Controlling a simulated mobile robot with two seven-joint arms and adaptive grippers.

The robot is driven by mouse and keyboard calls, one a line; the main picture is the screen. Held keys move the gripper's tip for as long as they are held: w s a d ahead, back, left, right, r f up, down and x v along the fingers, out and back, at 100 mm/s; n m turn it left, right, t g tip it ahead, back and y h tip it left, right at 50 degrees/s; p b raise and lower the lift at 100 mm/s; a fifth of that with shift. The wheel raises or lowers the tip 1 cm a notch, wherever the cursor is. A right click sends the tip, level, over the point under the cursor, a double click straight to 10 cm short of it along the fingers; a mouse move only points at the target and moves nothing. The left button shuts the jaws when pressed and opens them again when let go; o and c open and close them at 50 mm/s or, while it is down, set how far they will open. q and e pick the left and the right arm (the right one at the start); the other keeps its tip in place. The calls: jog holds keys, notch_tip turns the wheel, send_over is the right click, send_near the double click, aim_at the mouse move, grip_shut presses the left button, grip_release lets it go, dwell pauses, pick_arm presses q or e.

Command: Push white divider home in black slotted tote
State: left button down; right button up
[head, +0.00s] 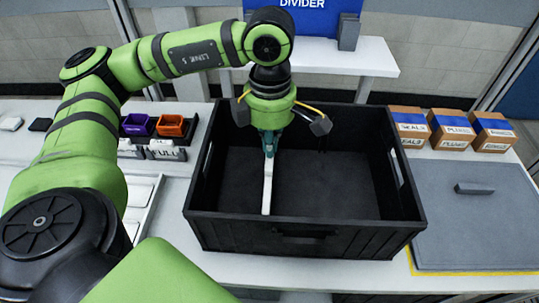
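The black tote (305,236) stands upright on the white table, with open handle slots in its side walls. The white divider (267,190) is in it, left of the middle, seen as a narrow pale strip running from near to far. Its near end is by the tote's near wall. My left gripper (270,152) points down into the tote, its fingers close together at the divider's top edge. The gripper hides the divider's far part. I cannot tell how deep the divider sits. My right gripper is not in view.
Labelled cardboard boxes (452,130) stand right of the tote, behind a grey mat (475,225) with a small grey block (474,188). A purple bin (138,125) and an orange bin (171,125) stand to the left. A blue sign (305,17) stands behind.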

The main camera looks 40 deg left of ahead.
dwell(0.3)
pick_arm(q)
jog(key=shift+r+p, duration=2.1)
jog(key=shift+r, duration=1.5)
jog(key=shift+s+f, duration=0.1)
jog(key=shift+f, duration=0.05)
